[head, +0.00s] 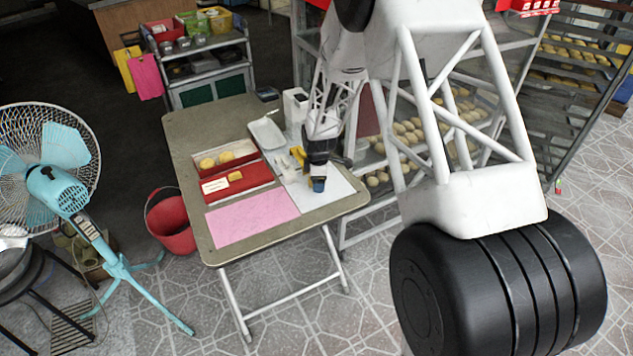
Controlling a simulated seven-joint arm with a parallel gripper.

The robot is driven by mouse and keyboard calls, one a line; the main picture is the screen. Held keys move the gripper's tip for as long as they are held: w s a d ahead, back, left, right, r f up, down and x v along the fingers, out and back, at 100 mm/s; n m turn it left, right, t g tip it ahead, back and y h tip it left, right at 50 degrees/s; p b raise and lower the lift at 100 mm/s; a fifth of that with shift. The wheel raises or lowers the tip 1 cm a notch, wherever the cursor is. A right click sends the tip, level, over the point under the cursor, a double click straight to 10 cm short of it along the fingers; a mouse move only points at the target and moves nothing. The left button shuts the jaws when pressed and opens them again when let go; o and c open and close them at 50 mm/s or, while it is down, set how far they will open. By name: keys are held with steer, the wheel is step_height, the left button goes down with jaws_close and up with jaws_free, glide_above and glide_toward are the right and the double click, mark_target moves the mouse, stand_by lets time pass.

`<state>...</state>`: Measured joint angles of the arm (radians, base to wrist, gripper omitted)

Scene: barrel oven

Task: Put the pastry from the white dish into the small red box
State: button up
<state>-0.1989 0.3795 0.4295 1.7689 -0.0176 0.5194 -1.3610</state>
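A white dish (267,133) lies at the back of the folding table; I see no pastry on it at this size. A red box (207,170) on the left holds round yellow pastries. A second red box (215,194) lies in front of it, with a white label and a small yellow-brown piece (235,176) in or on it. My gripper (319,186) points down over the white sheet at the table's right side. A small blue shape shows at its tip; I cannot tell whether it is part of the gripper or an object. The fingers are too small to read.
A pink sheet (252,217) lies bare at the table's front left. Small yellow and white items (297,155) lie beside my gripper, unclear. A white box-like item (296,105) stands at the back. A fan (60,185) and red bucket (171,222) stand left; bread racks (575,60) stand behind right.

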steer(key=c, duration=0.8)
steer(key=shift+o, duration=0.2)
steer(key=shift+r, duration=0.15)
steer(key=shift+r, duration=0.85)
steer(key=shift+s+r, duration=0.2)
steer(key=shift+r, duration=0.65)
steer(key=s+d+r, duration=0.1)
steer(key=s+d, duration=0.2)
steer(key=s, duration=1.2)
steer(key=shift+s+r, duration=0.15)
steer(key=shift+r, duration=0.1)
